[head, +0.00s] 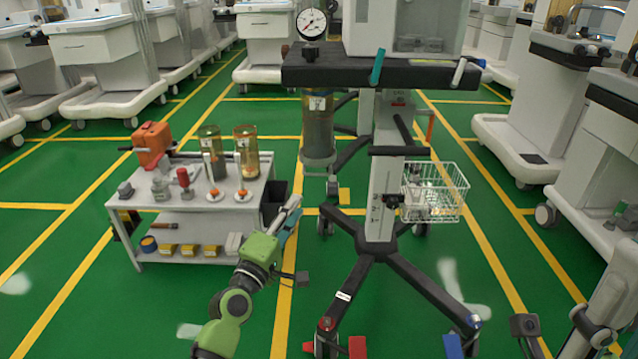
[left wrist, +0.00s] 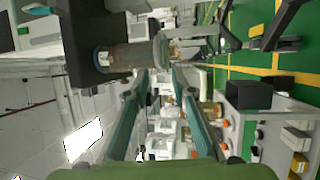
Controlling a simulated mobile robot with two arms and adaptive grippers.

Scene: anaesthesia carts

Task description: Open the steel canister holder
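A clear canister (head: 318,125) with brownish contents hangs upright under the black top of the central cart, with a grey steel-looking holder (head: 318,163) around its lower end. In the left wrist view the canister (left wrist: 125,57) lies sideways in the picture, and its holder ring (left wrist: 160,50) is just beyond the fingertips. Whether the holder's catch is closed cannot be made out. My left gripper (head: 291,213) is below and left of the canister, apart from it. Its two teal fingers are spread with nothing between them in the left wrist view (left wrist: 160,80).
The cart's black top (head: 385,75) carries a pressure gauge (head: 311,23). Its wheeled legs (head: 410,275) spread below. A white wire basket (head: 436,190) hangs at its right. A grey trolley (head: 190,208) with canisters and tools stands left.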

